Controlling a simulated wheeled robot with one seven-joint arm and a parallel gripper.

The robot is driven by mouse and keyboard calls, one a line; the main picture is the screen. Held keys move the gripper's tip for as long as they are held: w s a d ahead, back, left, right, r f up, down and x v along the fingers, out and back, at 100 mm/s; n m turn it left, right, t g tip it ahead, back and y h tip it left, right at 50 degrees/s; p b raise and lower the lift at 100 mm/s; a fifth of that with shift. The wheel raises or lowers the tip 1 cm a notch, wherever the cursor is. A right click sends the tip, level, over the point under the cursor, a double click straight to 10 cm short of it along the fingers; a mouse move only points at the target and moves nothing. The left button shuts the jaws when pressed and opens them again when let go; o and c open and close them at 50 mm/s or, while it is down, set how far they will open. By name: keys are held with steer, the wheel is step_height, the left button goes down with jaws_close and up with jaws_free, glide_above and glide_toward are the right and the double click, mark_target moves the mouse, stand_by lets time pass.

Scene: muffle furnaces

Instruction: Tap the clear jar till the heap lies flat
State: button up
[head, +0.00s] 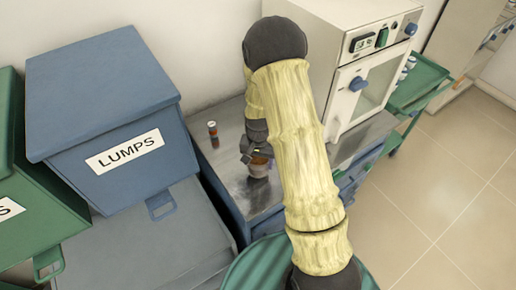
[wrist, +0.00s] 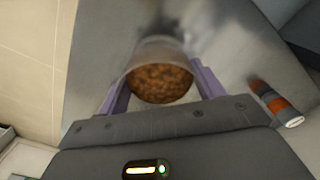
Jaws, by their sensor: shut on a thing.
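The clear jar (wrist: 160,50) is in the wrist view, between the two purple fingers of my gripper (wrist: 160,95). My gripper is shut on it. A brown, grainy heap (wrist: 160,83) shows through the jar's mouth; I cannot tell whether its surface is flat or uneven. In the head view the jar (head: 259,168) is small, at or just above the metal bench top (head: 228,160), partly hidden by my gripper (head: 258,153) and arm. I cannot tell whether its base touches the bench.
A small vial with orange-red and dark bands (head: 213,131) stands on the bench near the jar. A blue bin labelled LUMPS (head: 110,120) and a green bin (head: 40,190) are on the left. A white furnace (head: 362,80) stands at the back right, with a green cart (head: 418,85) beyond.

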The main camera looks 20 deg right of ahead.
steer(key=shift+r+p, duration=0.4)
steer(key=shift+r, duration=0.35)
step_height(320, 180, down, 4)
steer(key=b, duration=0.3)
steer(key=shift+f, duration=0.15)
steer(key=shift+c, duration=0.5)
steer(key=o, duration=1.3)
step_height(320, 180, up, 17)
steer(key=shift+r+b, duration=0.2)
steer(key=shift+b, duration=0.2)
